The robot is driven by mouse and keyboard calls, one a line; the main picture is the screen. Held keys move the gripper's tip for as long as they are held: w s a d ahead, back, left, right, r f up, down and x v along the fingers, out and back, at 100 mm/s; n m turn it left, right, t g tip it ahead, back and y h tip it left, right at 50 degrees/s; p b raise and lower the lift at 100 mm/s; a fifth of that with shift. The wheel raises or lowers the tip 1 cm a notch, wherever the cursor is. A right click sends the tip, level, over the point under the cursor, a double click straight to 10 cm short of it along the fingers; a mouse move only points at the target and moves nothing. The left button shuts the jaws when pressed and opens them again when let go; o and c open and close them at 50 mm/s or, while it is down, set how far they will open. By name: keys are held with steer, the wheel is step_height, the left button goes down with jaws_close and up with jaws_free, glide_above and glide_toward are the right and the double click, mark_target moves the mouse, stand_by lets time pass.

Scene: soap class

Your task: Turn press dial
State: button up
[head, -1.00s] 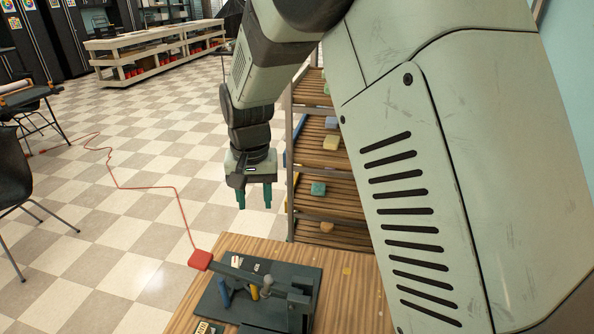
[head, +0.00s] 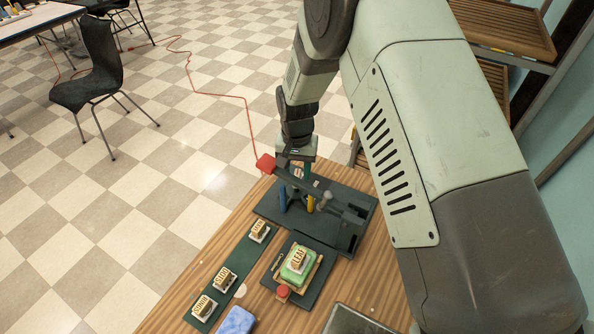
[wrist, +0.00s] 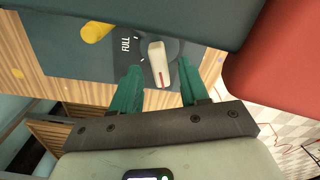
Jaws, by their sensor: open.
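The press (head: 352,243) stands on the wooden table with a dark base, a long lever arm and a red handle (head: 265,163). In the wrist view its dial (wrist: 158,64) is a pale pointer knob with a red line, on a dark round seat beside the word FULL. My gripper (wrist: 160,66) is open, its two teal fingers apart, one on each side of the knob as seen from the wrist. I cannot tell whether they touch it. In the head view my gripper (head: 297,170) is low at the press's far side, partly behind the lever, and the dial is hidden.
A yellow cylinder (wrist: 95,31) stands near the dial, and a blue one (head: 283,198) stands by the lever. The red handle fills the wrist view's right side. Nearer lie a tray with a green LEAF soap (head: 297,262), stamp blocks on a green strip (head: 240,262) and a blue bar (head: 236,322).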

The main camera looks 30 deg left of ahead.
steer(key=shift+f, duration=0.55)
jaws_close()
